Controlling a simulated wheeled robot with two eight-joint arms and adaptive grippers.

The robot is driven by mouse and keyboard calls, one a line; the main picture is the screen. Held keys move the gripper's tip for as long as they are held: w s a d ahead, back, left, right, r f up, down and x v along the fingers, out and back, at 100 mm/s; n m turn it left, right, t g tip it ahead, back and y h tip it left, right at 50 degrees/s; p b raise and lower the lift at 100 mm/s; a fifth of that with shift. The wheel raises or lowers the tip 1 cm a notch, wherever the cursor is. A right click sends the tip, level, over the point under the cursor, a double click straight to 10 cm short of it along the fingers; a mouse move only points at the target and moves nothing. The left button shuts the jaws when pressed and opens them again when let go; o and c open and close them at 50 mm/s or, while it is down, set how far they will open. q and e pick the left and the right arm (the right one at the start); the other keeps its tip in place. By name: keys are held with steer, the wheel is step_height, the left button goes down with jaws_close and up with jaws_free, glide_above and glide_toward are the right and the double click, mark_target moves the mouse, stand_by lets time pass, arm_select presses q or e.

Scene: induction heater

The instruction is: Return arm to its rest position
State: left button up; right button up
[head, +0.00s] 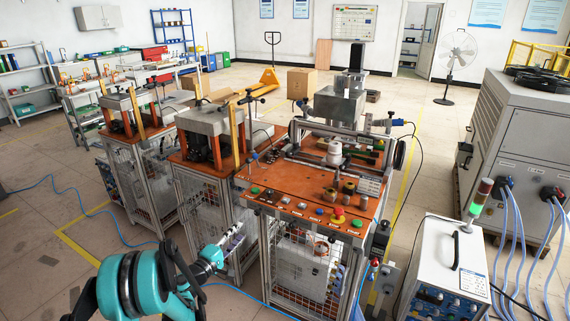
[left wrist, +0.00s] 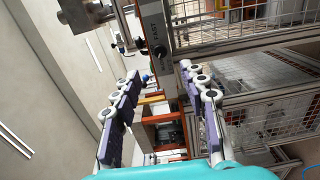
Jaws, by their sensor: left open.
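My left arm (head: 130,285), teal and black, comes in at the bottom left of the head view. Its left gripper (head: 232,238) reaches up and right, in front of the wire-mesh lower part of the workstations and below the orange table top. In the left wrist view the two purple-padded fingers of the left gripper (left wrist: 163,90) stand wide apart. Nothing is held between them; the orange and grey workstation shows in the gap. I cannot tell the exact distance from the fingers to the mesh. My right arm and gripper are not in view.
The orange-topped workstation (head: 300,210) carries buttons, small fittings and a press. Another workstation (head: 170,160) stands to its left. A white control box (head: 440,270) with a stack light (head: 478,197) stands at right. Blue hoses lie on the floor. The left floor (head: 35,240) is mostly clear.

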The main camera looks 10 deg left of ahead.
arm_select(q)
steer(key=s+d+r+m+g, duration=0.6)
steer(key=s+d+r+m, duration=0.2)
steer(key=s+d, duration=0.45)
steer(key=s+a+f+m+g+y, duration=0.1)
steer(key=s+m+g+y, duration=0.1)
steer(key=s, duration=0.9)
steer(key=s+a+f+m+g+y, duration=0.1)
steer(key=s+m+y, duration=0.3)
steer(key=s, duration=0.8)
steer(key=shift+s+a+g, duration=0.25)
steer(key=shift+g, duration=0.15)
steer(key=shift+f, duration=0.1)
